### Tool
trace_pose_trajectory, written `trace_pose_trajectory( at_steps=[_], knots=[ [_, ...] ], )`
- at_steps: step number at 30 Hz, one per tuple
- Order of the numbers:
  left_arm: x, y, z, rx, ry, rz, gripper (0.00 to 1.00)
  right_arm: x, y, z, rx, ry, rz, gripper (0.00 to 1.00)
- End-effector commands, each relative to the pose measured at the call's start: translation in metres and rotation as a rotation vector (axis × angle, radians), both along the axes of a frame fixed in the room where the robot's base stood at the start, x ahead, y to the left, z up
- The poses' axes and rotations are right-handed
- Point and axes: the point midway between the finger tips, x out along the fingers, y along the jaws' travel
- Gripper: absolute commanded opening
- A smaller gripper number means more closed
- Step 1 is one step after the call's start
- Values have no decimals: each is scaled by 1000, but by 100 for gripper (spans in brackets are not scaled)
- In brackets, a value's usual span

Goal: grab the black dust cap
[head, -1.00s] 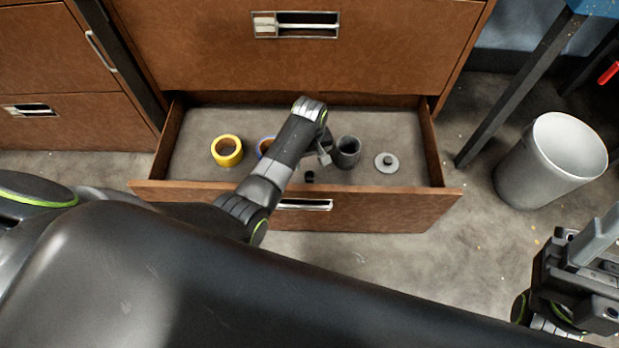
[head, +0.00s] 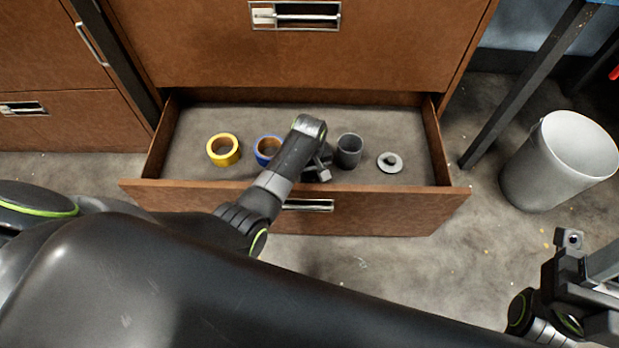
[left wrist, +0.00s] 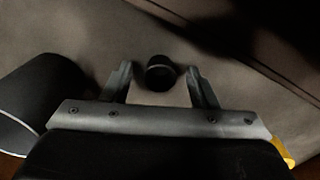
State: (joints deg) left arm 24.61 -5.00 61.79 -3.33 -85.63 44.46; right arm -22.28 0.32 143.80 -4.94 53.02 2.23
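The black dust cap (left wrist: 159,73) shows in the left wrist view as a small dark round piece on the drawer floor. It lies between the fingertips of my left gripper (left wrist: 160,76), with gaps on both sides. That gripper is open and reaches down into the drawer in the head view (head: 318,172), where the arm and gripper hide the cap. My right gripper (head: 588,262) is at the lower right of the head view, outside the drawer; its finger opening cannot be made out.
The open drawer (head: 385,205) also holds a yellow tape roll (head: 212,150), a blue-rimmed roll (head: 262,157), a dark grey cup (head: 349,158) close beside my left gripper, and a grey disc with a knob (head: 390,168). A bin (head: 540,170) stands right.

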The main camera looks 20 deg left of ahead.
Motion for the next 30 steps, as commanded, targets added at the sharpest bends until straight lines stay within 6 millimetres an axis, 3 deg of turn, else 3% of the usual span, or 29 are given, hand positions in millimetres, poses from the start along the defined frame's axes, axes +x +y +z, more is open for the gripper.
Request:
trace_pose_trajectory(
  at_steps=[1,11,22,30],
  knots=[
    [0,0,0,0,0,0,48,0,0,0,0,0,0,53],
    [0,0,0,0,0,0,8,1,0,0,-6,4,-1,53],
    [0,0,9,1,-1,0,7,2,2,6,-19,10,-3,53],
    [1,0,60,0,-3,0,7,8,7,33,-78,64,-45,53]
  ],
)
